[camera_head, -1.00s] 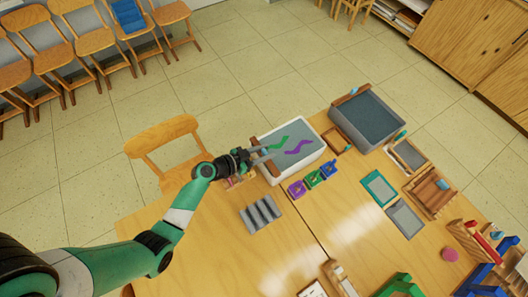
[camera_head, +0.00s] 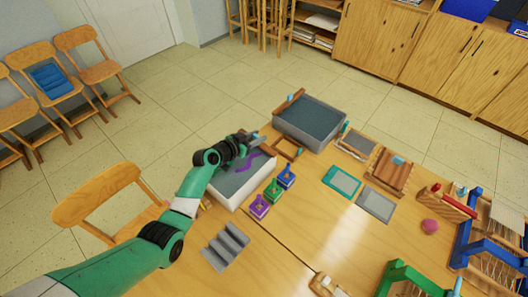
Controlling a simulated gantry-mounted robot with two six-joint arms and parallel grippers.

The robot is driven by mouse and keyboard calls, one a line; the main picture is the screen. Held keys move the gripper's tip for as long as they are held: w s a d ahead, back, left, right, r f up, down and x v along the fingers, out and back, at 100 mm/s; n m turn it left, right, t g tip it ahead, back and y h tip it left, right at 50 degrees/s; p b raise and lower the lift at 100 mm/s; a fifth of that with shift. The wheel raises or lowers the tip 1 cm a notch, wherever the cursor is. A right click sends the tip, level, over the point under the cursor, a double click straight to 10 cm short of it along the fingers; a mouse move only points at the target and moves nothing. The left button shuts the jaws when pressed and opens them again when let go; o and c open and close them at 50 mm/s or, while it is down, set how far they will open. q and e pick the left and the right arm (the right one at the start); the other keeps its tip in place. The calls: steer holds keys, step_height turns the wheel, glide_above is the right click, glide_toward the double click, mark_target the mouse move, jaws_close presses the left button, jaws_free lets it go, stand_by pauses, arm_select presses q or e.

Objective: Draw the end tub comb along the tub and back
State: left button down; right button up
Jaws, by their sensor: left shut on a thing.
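The white-rimmed tub (camera_head: 222,202) stands on the table with grey liquid in it. A wavy purple streak (camera_head: 248,161) shows on the liquid. My left arm reaches over the tub and covers much of its left and far part. My left gripper (camera_head: 258,138) is at the tub's far right end, shut on the tub comb. The comb itself is mostly hidden behind the gripper, so I cannot tell how deep it sits. My right gripper is not in view.
A second grey tub (camera_head: 305,133) with a wooden comb (camera_head: 291,100) on its rim stands beyond. Purple, green and blue pots (camera_head: 273,192) stand close along the white tub's right side. A grey ridged rack (camera_head: 226,246) lies in front. Frames and trays fill the right.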

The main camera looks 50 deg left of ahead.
arm_select(q)
steer(key=shift+w+f, duration=0.1)
steer(key=shift+f, duration=0.05)
steer(key=c, duration=0.8)
jaws_free()
steer(key=shift+w, duration=0.1)
steer(key=shift+c, duration=0.2)
steer(key=o, duration=0.3)
steer(key=shift+w, duration=0.2)
steer(key=shift+s, duration=0.1)
